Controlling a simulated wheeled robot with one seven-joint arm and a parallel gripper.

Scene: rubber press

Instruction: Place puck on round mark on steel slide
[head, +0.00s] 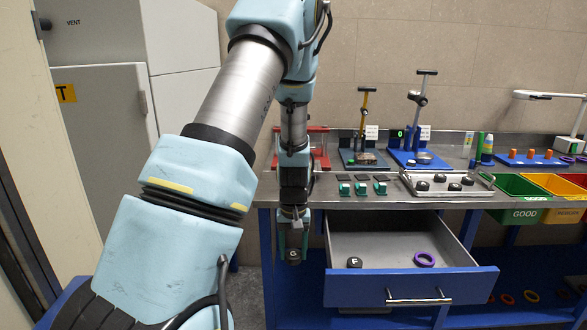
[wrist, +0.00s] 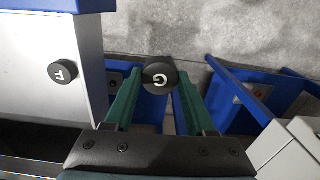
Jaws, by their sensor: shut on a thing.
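My gripper (head: 292,243) points down in front of the bench, left of the open drawer. It is shut on a black round puck (wrist: 159,77) marked G, held between the green fingers at their tips. The puck also shows in the head view (head: 293,257), well below the bench top. A second black puck marked F (head: 354,262) lies in the drawer. A red frame (head: 319,147) stands on the bench partly behind my arm. I cannot make out the steel slide or its round mark; my arm hides part of that area.
The open drawer (head: 480,284) juts out right of my gripper and also holds a purple ring (head: 425,259). On the bench stand a tray (head: 408,188) with several dark pucks, two lever stands and several green blocks. Colored bins (head: 515,186) hang at the right.

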